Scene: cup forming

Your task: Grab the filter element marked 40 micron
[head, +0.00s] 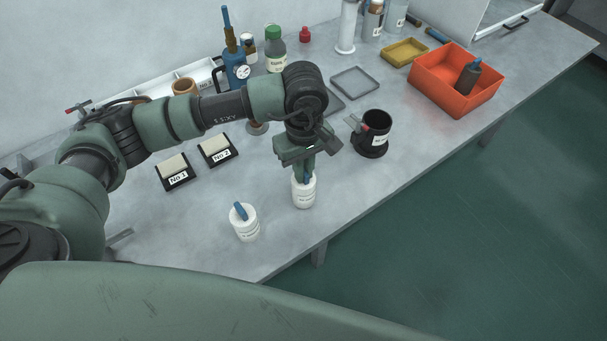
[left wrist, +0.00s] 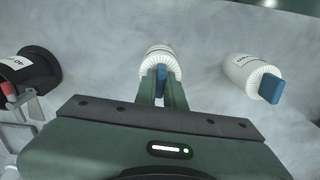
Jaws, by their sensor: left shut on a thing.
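Two white cylindrical filter elements with blue tabs on top are on the grey table. One filter element (head: 304,193) is right under my left gripper (head: 306,176), which is shut on its blue tab; it also shows in the left wrist view (left wrist: 159,58) between the fingers (left wrist: 161,90). The other filter element (head: 244,224) stands upright to the left in the head view, and on the right in the left wrist view (left wrist: 247,75). Their labels are too small to read, so I cannot tell which is marked 40 micron. My right gripper is not in view.
A black cup-shaped holder (head: 371,146) with a red-and-grey clamp stands right of my gripper. Two labelled blocks, No.1 (head: 176,172) and No.2 (head: 218,151), lie to the left. An orange bin (head: 450,88) holds a dark bottle (head: 468,77). The table's front edge is close.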

